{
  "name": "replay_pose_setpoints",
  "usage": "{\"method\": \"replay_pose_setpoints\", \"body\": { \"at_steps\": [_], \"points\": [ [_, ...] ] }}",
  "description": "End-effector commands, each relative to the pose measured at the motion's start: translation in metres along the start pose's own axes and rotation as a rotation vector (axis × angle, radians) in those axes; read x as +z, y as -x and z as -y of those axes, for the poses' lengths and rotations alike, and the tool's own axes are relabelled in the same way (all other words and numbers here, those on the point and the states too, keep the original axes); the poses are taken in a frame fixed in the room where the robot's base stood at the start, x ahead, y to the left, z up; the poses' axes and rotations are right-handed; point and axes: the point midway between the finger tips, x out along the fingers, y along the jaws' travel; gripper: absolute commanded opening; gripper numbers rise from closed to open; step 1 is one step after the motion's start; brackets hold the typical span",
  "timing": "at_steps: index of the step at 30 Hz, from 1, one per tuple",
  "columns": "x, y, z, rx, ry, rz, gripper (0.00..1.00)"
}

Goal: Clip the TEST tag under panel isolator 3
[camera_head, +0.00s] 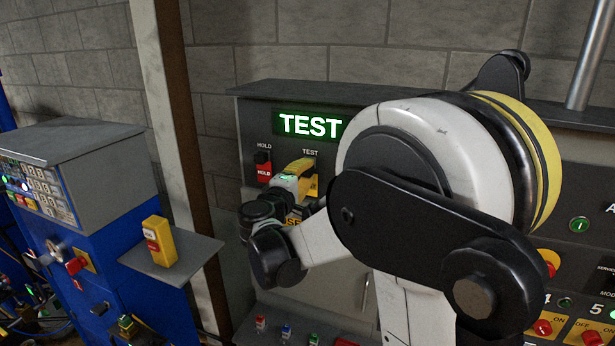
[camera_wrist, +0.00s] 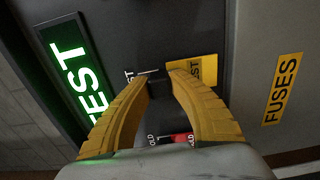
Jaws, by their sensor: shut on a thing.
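The yellow TEST tag (camera_head: 314,187) hangs on the grey panel under the small TEST label, below the lit green TEST sign (camera_head: 311,124). In the wrist view the tag (camera_wrist: 207,69) lies right of the fingertips, its lettering partly hidden by a finger. My gripper (camera_head: 303,170) is at the tag's top. Its yellow fingers (camera_wrist: 157,84) are shut on a black block that looks like the tag's top part. In the head view, isolators 4 (camera_head: 543,327) and 5 (camera_head: 592,338) show at lower right. Isolator 3 is not visible; my arm covers much of that area.
A red HOLD tag (camera_head: 264,171) hangs close left of the TEST tag; it also shows in the wrist view (camera_wrist: 180,138). A blue cabinet (camera_head: 100,265) with a grey shelf (camera_head: 196,254) holding a yellow-red device (camera_head: 159,242) stands left. A yellow FUSES label (camera_wrist: 283,88) is nearby.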

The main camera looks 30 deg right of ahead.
Motion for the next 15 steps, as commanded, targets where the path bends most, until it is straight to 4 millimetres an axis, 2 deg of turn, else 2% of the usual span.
{"method": "replay_pose_setpoints", "body": {
  "at_steps": [15],
  "points": [
    [-0.001, 0.018, 0.000, 0.000, 0.000, -0.001, 0.00]
  ]
}}
